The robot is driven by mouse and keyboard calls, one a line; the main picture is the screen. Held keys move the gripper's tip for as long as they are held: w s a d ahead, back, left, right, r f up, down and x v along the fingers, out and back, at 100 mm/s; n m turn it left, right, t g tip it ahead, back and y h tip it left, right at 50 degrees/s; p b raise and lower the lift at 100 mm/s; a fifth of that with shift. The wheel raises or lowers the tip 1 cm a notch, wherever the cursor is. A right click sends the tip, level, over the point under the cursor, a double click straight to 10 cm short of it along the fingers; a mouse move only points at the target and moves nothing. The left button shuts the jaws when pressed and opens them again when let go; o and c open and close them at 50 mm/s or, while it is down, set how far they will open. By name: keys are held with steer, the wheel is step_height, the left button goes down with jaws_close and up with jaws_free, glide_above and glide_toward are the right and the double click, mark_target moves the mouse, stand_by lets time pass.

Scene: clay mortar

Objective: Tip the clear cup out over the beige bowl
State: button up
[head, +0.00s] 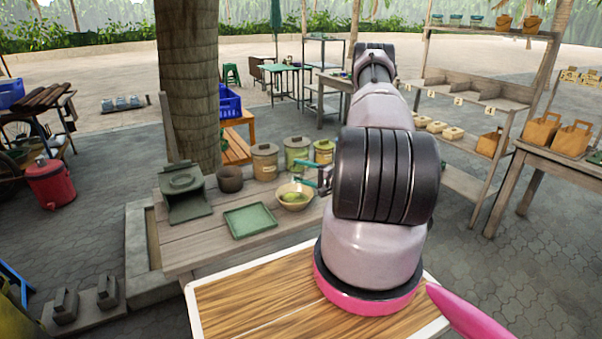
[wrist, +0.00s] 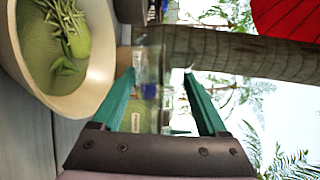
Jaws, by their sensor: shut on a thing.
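The clear cup (wrist: 150,72) is between the green fingers of my gripper (wrist: 162,75) in the wrist view. It is see-through, so its outline and contents are hard to make out. The wrist view is rolled, with the tree trunk lying sideways, and the cup appears tipped on its side. The beige bowl (head: 294,203) stands on the wooden table, holding green matter; in the wrist view the bowl (wrist: 98,85) shows leaves and a round green fruit. In the head view my gripper (head: 305,174) is shut, one finger above the other, just above the bowl's far right side.
A green tray (head: 250,221) lies left of the bowl. Lidded canisters (head: 265,162) stand behind it, with a dark clay pot (head: 230,179) and a grey-green stand (head: 184,193) to the left. The front of the wooden table (head: 205,250) is bare.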

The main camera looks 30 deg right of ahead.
steer(key=shift+s+d+f, duration=0.1)
stand_by(0.4)
steer(key=shift+w+m+g, duration=0.2)
steer(key=shift+m+g, duration=0.2)
steer(key=shift+m, duration=0.5)
steer(key=m, duration=0.1)
steer(key=m+g, duration=0.1)
steer(key=m, duration=0.1)
steer(key=m+g, duration=0.1)
steer(key=shift+w+d+m, duration=0.15)
steer(key=shift+w+m, duration=0.1)
steer(key=shift+m, duration=0.15)
steer(key=m, duration=0.1)
steer(key=m+g, duration=0.1)
steer(key=s+m+g, duration=0.1)
steer(key=shift+a+f+m+y, duration=0.3)
steer(key=shift+f+y, duration=0.1)
steer(key=m, duration=0.1)
steer(key=m+g, duration=0.1)
steer(key=m+y, duration=0.1)
steer(key=shift+s+a+f+g, duration=0.25)
steer(key=shift+a+f+g, duration=0.05)
steer(key=shift+f, duration=0.1)
